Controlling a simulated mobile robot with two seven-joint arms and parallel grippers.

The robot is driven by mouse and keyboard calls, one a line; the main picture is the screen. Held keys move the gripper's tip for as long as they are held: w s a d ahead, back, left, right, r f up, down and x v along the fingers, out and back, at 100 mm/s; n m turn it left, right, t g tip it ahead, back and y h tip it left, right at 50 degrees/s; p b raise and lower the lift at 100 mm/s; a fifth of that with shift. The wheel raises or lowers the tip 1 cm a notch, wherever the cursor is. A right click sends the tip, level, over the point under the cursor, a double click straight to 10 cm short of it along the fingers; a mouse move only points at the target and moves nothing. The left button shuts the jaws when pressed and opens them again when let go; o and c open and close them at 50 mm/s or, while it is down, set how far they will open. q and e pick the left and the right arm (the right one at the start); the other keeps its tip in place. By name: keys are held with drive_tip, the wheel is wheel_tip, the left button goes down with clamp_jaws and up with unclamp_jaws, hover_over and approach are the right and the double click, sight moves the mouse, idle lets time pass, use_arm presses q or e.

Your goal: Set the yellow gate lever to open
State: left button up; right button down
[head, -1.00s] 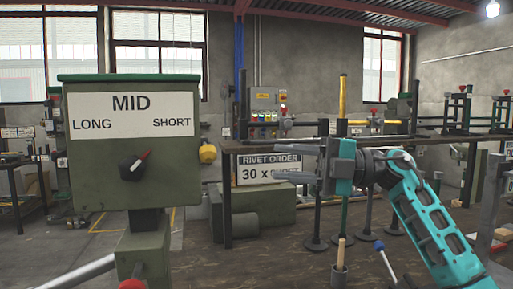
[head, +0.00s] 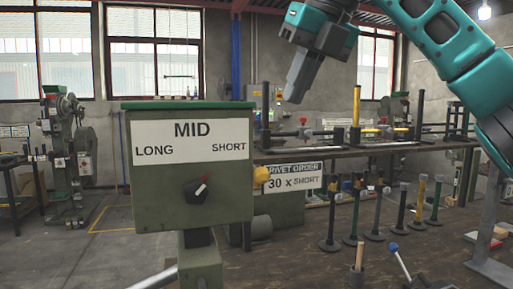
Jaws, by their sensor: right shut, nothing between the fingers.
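A tall upright with a yellow upper part (head: 357,104) stands at the back bench, right of centre. A yellow knob (head: 261,175) sticks out from the right side of the green selector box (head: 235,190). I cannot tell from this view which of these is the gate lever, and no open mark is readable. My right gripper (head: 292,98) is raised at the top centre, its fingers shut and empty, pointing down. My left gripper is not in view.
The box reads MID, LONG and SHORT and has a dark knob (head: 197,190) with a red mark. A sign (head: 294,188) reads 30 x SHORT.

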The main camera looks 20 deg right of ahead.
approach(265, 169)
drive_tip(key=b+x, duration=0.1)
drive_tip(key=x, duration=0.4)
drive_tip(key=shift+a+f, duration=0.15)
drive_tip(key=shift+f, duration=0.1)
drive_tip(key=shift+w+a+f, duration=0.15)
drive_tip(key=shift+w+f, duration=0.2)
drive_tip(key=shift+f, duration=0.25)
